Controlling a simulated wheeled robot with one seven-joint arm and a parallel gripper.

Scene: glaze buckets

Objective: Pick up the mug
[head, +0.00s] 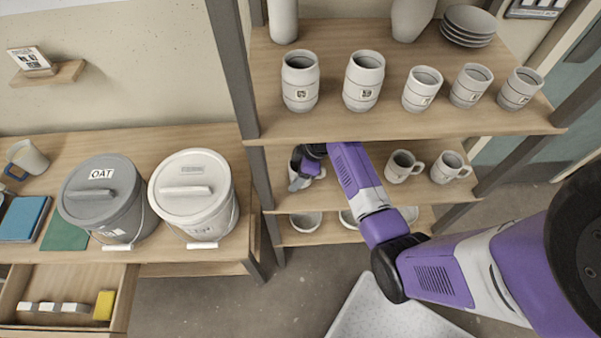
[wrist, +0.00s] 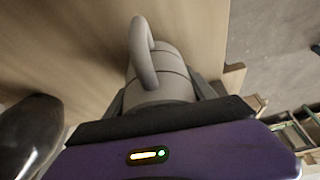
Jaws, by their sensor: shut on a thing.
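A light grey mug (wrist: 158,72) with a curved handle (wrist: 143,55) is between the fingers of my gripper (wrist: 162,88) in the wrist view. The fingers press on its two sides, and the gripper is shut on it. In the head view my gripper (head: 301,175) reaches into the middle shelf at its left end. There the mug is mostly hidden by the gripper and the arm. I cannot tell whether the mug touches the shelf or is clear of it.
Two more mugs (head: 403,167) (head: 449,167) stand to the right on the middle shelf. The upper shelf (head: 400,125) holds several cups close above my arm. Bowls (head: 305,221) sit below. A grey post (head: 235,70) and two lidded buckets (head: 105,225) (head: 205,215) are left.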

